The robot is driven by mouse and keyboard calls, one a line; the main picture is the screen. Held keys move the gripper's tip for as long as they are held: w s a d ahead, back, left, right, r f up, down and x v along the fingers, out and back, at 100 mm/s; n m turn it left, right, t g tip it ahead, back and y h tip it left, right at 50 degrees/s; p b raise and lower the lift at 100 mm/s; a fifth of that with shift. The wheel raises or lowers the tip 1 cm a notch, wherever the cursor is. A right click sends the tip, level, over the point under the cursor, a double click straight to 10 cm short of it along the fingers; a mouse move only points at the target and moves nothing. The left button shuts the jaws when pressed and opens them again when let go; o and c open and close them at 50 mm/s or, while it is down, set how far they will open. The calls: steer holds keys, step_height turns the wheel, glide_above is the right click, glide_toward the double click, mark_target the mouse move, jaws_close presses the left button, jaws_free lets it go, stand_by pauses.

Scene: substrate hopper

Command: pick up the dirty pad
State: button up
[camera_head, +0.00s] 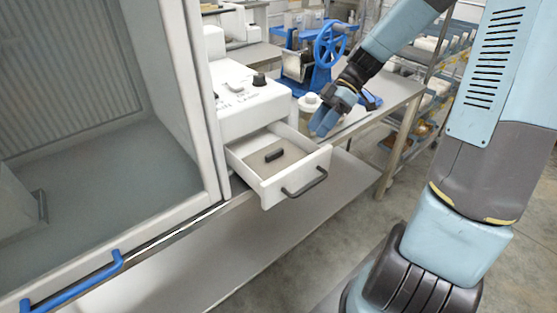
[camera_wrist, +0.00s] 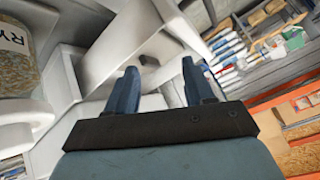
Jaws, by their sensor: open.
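I cannot pick out the dirty pad with certainty. A small dark block (camera_head: 274,155) lies on the brownish floor of an open white drawer (camera_head: 297,184) in the head view; I cannot tell if it is the pad or part of it. My gripper (camera_head: 322,124) is above and to the right of the drawer's back corner, apart from the block, with its fingers pointing down and left. In the wrist view my gripper (camera_wrist: 159,68) has its two blue fingers apart with nothing held between them. White surfaces lie beyond the fingers, and I see no clear pad there.
The drawer has a dark handle (camera_head: 304,183) at its front and belongs to a white machine (camera_head: 250,100). A blue device with a handwheel (camera_head: 330,43) stands behind my gripper. A glass-fronted cabinet (camera_head: 208,120) is at left. A labelled jar (camera_wrist: 17,50) is left in the wrist view.

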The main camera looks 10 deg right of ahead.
steer(key=w+n+y, duration=0.2)
steer(key=n+y, duration=0.2)
glide_toward(277, 151)
steer(key=a+f, duration=0.1)
steer(key=s+a+f, duration=0.1)
steer(key=a, duration=0.1)
steer(key=shift+g, duration=0.3)
steer(key=x, duration=0.4)
steer(key=shift+w+a+r, duration=0.1)
steer(key=shift+w+a, duration=0.1)
steer(key=shift+s+a+f, duration=0.25)
steer(key=shift+a+f, duration=0.1)
steer(key=shift+a, duration=0.2)
jaws_close()
